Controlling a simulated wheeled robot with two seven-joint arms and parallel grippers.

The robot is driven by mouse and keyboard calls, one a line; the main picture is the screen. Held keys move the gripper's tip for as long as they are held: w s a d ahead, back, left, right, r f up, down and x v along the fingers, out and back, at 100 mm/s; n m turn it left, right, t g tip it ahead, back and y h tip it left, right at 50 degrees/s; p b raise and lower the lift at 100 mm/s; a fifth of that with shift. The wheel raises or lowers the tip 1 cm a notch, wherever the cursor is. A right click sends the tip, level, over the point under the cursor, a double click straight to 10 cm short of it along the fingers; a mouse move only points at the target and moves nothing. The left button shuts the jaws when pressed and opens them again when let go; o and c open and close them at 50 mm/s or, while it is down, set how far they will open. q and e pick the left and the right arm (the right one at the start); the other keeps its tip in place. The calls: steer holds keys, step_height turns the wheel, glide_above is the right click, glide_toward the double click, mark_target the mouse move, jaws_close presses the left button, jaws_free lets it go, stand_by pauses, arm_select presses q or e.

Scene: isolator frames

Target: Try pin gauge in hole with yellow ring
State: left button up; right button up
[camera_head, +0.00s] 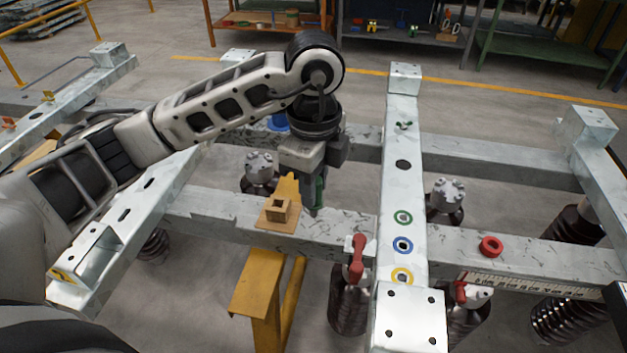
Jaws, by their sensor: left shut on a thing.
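My left gripper (314,182) is shut on a green-handled pin gauge (319,193). It points downward above the long grey cross beam, just right of a small wooden block (278,210) with a square opening. The gauge's lower end is small and partly hidden by the fingers. The hole with the yellow ring (402,277) is in the top of the right-hand beam (405,185), to the right of and nearer than the gripper. The blue-ringed hole (403,245) and green-ringed hole (403,217) lie behind it in a row. My right gripper is not in view.
A yellow stand (262,285) is below the wooden block.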

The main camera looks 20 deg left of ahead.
arm_select(q)
steer(key=shift+r+p, duration=1.85)
steer(key=shift+r, duration=0.6)
